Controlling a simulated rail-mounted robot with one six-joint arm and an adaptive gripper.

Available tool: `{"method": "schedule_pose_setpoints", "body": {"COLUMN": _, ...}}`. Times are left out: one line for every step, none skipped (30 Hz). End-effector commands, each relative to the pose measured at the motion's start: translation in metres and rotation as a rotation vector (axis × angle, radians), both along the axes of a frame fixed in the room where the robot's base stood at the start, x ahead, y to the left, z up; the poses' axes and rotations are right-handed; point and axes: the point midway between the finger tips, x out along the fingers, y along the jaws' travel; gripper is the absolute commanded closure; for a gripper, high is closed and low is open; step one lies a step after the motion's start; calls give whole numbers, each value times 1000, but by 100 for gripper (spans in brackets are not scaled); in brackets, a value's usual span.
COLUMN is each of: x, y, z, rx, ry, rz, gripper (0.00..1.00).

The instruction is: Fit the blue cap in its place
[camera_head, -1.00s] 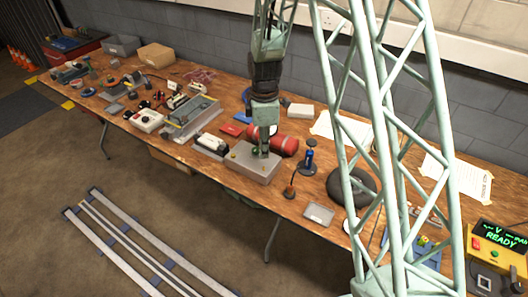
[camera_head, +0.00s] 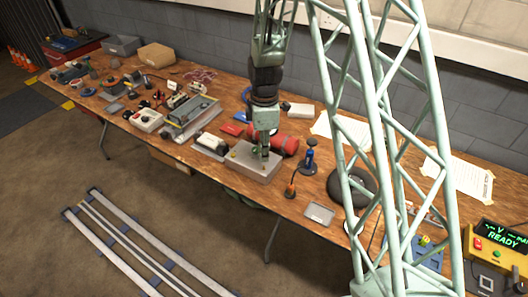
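My gripper (camera_head: 265,153) points down at the top of a grey box (camera_head: 250,168) near the front edge of the bench. Its fingertips are at or just above the box's top, right of the middle; I cannot tell if they touch it. The fingers are too small to tell open from shut, or whether anything is between them. I cannot make out the blue cap for certain. A small blue upright item on a dark base (camera_head: 310,160) stands right of the box. The place for the cap is not clear either.
A red cylinder (camera_head: 287,144) lies close behind my gripper. A black ring (camera_head: 350,186), a small grey tray (camera_head: 319,213) and an orange-and-black item (camera_head: 290,190) are to the right. A white-and-black device (camera_head: 210,145) is left of the box. The yellow panel (camera_head: 496,253) reads READY.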

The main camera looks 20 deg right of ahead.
Motion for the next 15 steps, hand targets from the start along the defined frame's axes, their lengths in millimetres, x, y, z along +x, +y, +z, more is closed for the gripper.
{"method": "schedule_pose_setpoints", "body": {"x": 0, "y": 0, "z": -5, "rx": 0, "ry": 1, "rz": 0, "gripper": 93}}
{"method": "schedule_pose_setpoints", "body": {"x": 0, "y": 0, "z": -6, "rx": 0, "ry": 1, "rz": 0, "gripper": 93}}
{"method": "schedule_pose_setpoints", "body": {"x": 0, "y": 0, "z": -9, "rx": 0, "ry": 1, "rz": 0, "gripper": 93}}
{"method": "schedule_pose_setpoints", "body": {"x": 0, "y": 0, "z": -10, "rx": 0, "ry": 1, "rz": 0, "gripper": 93}}
{"method": "schedule_pose_setpoints", "body": {"x": 0, "y": 0, "z": -12, "rx": 0, "ry": 1, "rz": 0, "gripper": 93}}
{"method": "schedule_pose_setpoints", "body": {"x": 0, "y": 0, "z": -14, "rx": 0, "ry": 1, "rz": 0, "gripper": 93}}
{"method": "schedule_pose_setpoints", "body": {"x": 0, "y": 0, "z": -15, "rx": 0, "ry": 1, "rz": 0, "gripper": 93}}
{"method": "schedule_pose_setpoints", "body": {"x": 0, "y": 0, "z": -17, "rx": 0, "ry": 1, "rz": 0, "gripper": 93}}
{"method": "schedule_pose_setpoints", "body": {"x": 0, "y": 0, "z": -18, "rx": 0, "ry": 0, "rz": 0, "gripper": 93}}
{"method": "schedule_pose_setpoints", "body": {"x": 0, "y": 0, "z": -20, "rx": 0, "ry": 0, "rz": 0, "gripper": 93}}
{"method": "schedule_pose_setpoints", "body": {"x": 0, "y": 0, "z": -21, "rx": 0, "ry": 0, "rz": 0, "gripper": 93}}
{"method": "schedule_pose_setpoints", "body": {"x": 0, "y": 0, "z": -22, "rx": 0, "ry": 0, "rz": 0, "gripper": 93}}
{"method": "schedule_pose_setpoints", "body": {"x": 0, "y": 0, "z": -23, "rx": 0, "ry": 0, "rz": 0, "gripper": 93}}
{"method": "schedule_pose_setpoints", "body": {"x": 0, "y": 0, "z": -24, "rx": 0, "ry": 0, "rz": 0, "gripper": 93}}
{"method": "schedule_pose_setpoints", "body": {"x": 0, "y": 0, "z": -24, "rx": 0, "ry": 0, "rz": 0, "gripper": 93}}
